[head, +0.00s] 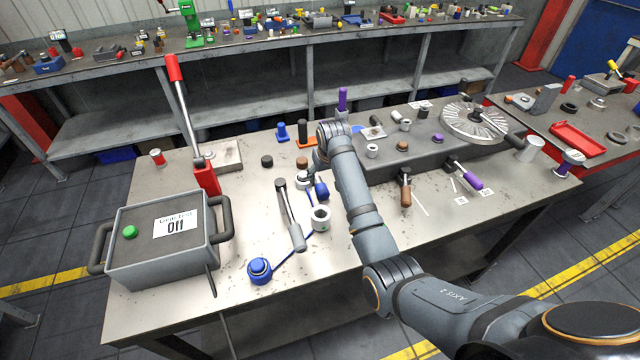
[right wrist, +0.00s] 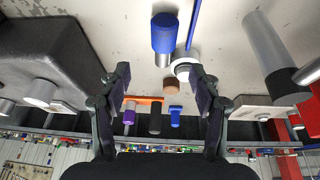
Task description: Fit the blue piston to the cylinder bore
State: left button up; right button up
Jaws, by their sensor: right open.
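A blue cylinder with a metal end (head: 321,189) lies on the table; in the right wrist view (right wrist: 164,34) it is ahead of the open jaws. I cannot tell whether it or the blue upright peg (head: 282,132) is the piston. A pale hollow cylinder (head: 320,218) stands in front, its open top possibly the bore. A white ring-shaped part (head: 303,179) is beside the blue cylinder and shows in the right wrist view (right wrist: 182,70). My right gripper (right wrist: 160,72) is open with nothing between its fingers; my wrist mostly hides it in the head view. My left gripper is not in view.
A grey test box (head: 160,225) and red lever (head: 205,175) stand left. A dark raised block (head: 445,145) fills the right side. A brown cap (right wrist: 173,86) is close to the gripper.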

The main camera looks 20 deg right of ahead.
aim_at(321, 185)
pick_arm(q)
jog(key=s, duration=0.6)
pick_arm(e)
jog(key=shift+w+a+f, duration=0.1)
jog(key=shift+w+f, duration=0.1)
jog(key=shift+f, duration=0.85)
jog(key=shift+w+f, duration=0.75)
jog(key=shift+f, duration=0.05)
jog(key=shift+p+x, duration=0.7)
jog(key=shift+x, duration=0.1)
jog(key=shift+s+x, duration=0.15)
jog(key=shift+x, duration=0.7)
jog(key=shift+s+x, duration=0.1)
jog(key=shift+x, duration=0.75)
jog(key=shift+s+a, duration=0.15)
jog(key=c, duration=1.2)
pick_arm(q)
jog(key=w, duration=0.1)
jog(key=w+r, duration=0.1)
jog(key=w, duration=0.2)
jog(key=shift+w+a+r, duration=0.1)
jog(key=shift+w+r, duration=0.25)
pick_arm(e)
grip_shut()
